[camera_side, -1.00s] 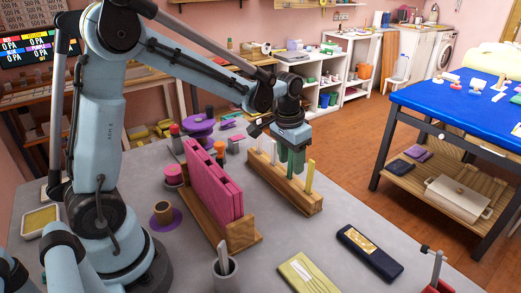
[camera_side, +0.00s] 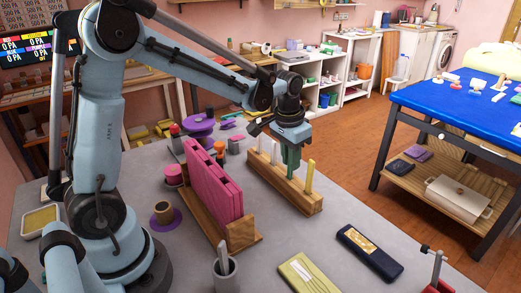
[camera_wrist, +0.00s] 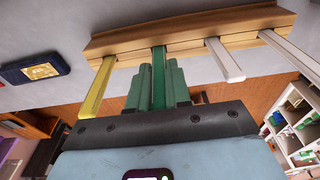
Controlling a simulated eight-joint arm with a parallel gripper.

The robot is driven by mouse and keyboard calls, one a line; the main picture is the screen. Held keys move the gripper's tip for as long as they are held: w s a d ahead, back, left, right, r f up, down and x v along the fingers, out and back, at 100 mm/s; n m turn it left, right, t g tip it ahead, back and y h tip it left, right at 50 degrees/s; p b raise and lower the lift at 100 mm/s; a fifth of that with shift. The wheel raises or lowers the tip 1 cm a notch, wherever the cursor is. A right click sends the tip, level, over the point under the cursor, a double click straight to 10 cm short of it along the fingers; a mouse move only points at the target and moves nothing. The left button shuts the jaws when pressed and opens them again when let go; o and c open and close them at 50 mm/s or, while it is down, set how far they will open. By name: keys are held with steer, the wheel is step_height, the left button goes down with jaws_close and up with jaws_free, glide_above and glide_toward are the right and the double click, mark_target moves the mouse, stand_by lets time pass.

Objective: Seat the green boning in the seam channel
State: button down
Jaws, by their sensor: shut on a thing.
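The green boning (camera_wrist: 158,62) is a flat strip standing in the wooden rack (camera_wrist: 185,40), between a yellow strip (camera_wrist: 96,90) and a white strip (camera_wrist: 225,60). My gripper (camera_wrist: 158,92) has green fingers, one on each side of the green boning, and is shut on it. In the side view my gripper (camera_side: 291,155) is over the rack (camera_side: 300,200), and its fingers hide most of the boning. The pink panel (camera_side: 212,182), upright in a wooden stand (camera_side: 240,235), is left of the rack. I cannot make out its seam channel clearly.
A grey cup (camera_side: 224,275) with tools, a dark blue case (camera_side: 368,253) and a yellow-green case (camera_side: 308,275) lie towards the front. Thread spools (camera_side: 172,175) stand behind and left of the panel. Grey tabletop is clear between the rack and cases.

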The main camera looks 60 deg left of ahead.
steer(key=shift+r, duration=0.95)
steer(key=shift+r, duration=0.3)
steer(key=shift+r, duration=0.2)
steer(key=shift+r, duration=1.9)
steer(key=c, duration=1.7)
jaws_free()
jaws_close()
